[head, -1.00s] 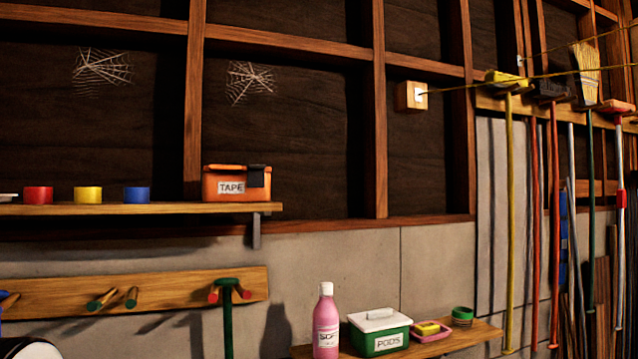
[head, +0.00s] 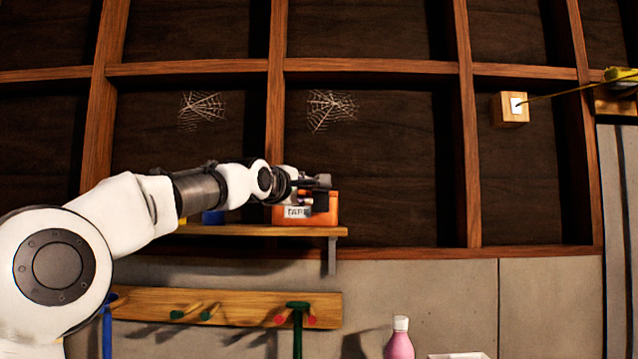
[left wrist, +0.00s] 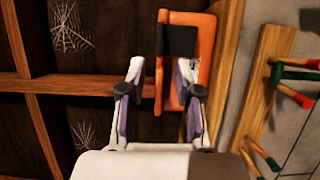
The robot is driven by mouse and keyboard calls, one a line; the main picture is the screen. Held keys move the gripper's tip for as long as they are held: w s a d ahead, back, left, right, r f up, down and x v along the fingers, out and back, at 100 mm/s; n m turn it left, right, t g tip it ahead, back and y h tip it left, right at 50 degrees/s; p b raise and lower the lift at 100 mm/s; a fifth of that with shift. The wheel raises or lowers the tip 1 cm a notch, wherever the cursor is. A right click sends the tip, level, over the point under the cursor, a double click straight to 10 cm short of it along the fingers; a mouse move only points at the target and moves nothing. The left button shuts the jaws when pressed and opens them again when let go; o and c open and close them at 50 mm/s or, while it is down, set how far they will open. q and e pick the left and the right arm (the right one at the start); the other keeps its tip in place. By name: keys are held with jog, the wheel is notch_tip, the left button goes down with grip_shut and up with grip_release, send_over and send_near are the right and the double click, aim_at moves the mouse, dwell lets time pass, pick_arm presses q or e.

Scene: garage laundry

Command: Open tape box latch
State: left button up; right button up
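The orange tape box (head: 331,207) stands at the right end of the upper wooden shelf, its TAPE label partly covered by my left gripper. In the left wrist view the orange box (left wrist: 206,45) appears turned on its side, with the dark latch (left wrist: 180,41) on its face just beyond the fingers. My left gripper (head: 318,190) is in front of the box in the head view. Whether a finger touches the box is unclear. My right gripper is not in view.
The wooden shelf (head: 240,231) runs under the box, with a blue roll (head: 212,217) behind my arm. Below is a peg rail (head: 240,305) with a green-handled tool (head: 298,310). A pink bottle (head: 399,343) stands lower right.

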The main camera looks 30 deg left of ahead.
aim_at(318, 192)
pick_arm(q)
jog(key=w, duration=0.1)
jog(key=w+d+p, duration=0.1)
jog(key=w+d, duration=0.1)
jog(key=w, duration=0.1)
jog(key=shift+w+r+p, duration=0.1)
jog(key=shift+p, duration=0.25)
jog(key=shift+a, duration=0.3)
jog(key=shift+c, duration=0.7)
jog(key=shift+s+a, duration=0.25)
jog(key=shift+a, duration=0.15)
grip_shut()
jog(key=shift+d, duration=0.1)
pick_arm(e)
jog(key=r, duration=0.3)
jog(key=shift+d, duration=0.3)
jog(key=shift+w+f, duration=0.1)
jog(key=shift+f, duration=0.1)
